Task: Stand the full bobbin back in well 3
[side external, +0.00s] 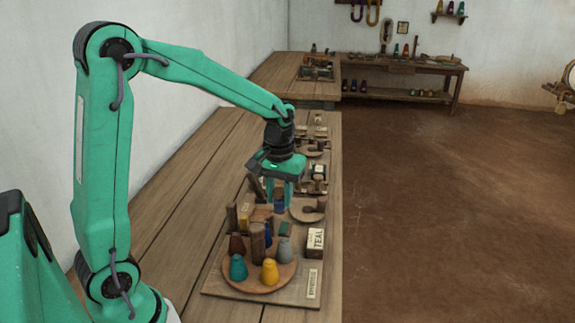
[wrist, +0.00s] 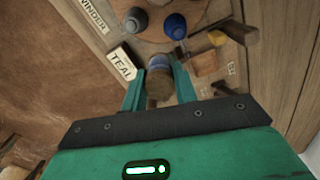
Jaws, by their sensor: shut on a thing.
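My gripper (side external: 279,204) is shut on a bobbin with blue thread (side external: 279,207), held over the board beyond the round tray. In the wrist view the blue bobbin (wrist: 158,78) sits between the two green fingers, its brown wooden end towards the camera. The round wooden tray (side external: 284,286) carries a teal bobbin (side external: 238,268), a yellow one (side external: 270,273), a grey one (side external: 286,250) and a brown one (side external: 237,246) around a wooden post. A blue one on it shows in the wrist view (wrist: 174,26). I cannot tell which well is number 3.
A TEAL sign block (side external: 316,241) stands right of the tray; it also shows in the wrist view (wrist: 122,64). Wooden posts and a small block (wrist: 206,63) stand beside the gripper. A round dish (side external: 307,211) lies near it. The bench's left side is bare.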

